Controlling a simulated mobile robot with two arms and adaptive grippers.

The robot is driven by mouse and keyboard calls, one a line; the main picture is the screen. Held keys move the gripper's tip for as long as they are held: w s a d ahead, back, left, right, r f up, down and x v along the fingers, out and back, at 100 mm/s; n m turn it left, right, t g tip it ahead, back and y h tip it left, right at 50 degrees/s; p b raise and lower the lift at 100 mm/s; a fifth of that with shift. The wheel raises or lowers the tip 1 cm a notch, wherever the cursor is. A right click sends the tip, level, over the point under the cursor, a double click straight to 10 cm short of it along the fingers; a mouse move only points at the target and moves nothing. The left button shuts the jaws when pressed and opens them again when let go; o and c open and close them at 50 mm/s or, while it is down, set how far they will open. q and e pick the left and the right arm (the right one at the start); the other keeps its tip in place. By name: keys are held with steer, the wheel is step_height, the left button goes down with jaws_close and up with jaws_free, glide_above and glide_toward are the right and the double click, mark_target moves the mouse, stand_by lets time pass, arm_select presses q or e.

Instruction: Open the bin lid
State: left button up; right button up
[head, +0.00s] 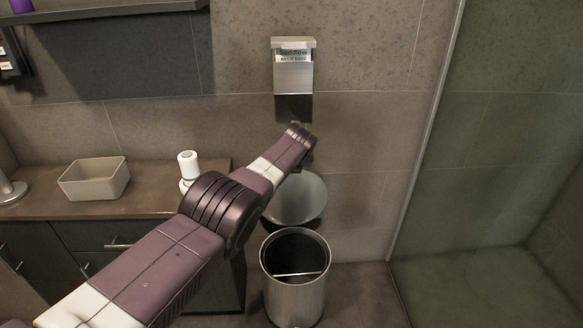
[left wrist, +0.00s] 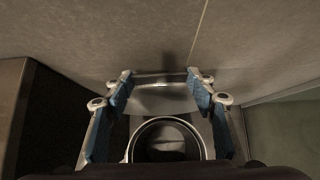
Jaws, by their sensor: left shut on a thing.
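The round metal bin (head: 296,300) stands on the floor below the wall, and its dark inside shows from above. Its lid (head: 305,205) is raised at the back of the rim, close to the wall, partly covered by my left arm. In the left wrist view the bin rim (left wrist: 204,148) is at the bottom and the pale lid (left wrist: 160,100) is beyond it. My left gripper (left wrist: 160,77) has its two blue-padded fingers on either side of the lid and is shut on it. In the head view my arm mostly hides the gripper. My right gripper is not in view.
A brown counter (head: 140,205) with a beige box (head: 94,180) and a white bottle (head: 187,165) is left of the bin. A metal dispenser (head: 293,80) hangs on the wall above. A glass shower panel (head: 480,150) stands to the right.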

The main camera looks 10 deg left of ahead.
arm_select(q)
steer(key=shift+w+d+r, duration=0.2)
steer(key=shift+w+r, duration=0.05)
steer(key=shift+r, duration=0.25)
steer(key=o, duration=1.7)
steer(key=shift+s, duration=0.1)
steer(key=shift+f, duration=0.2)
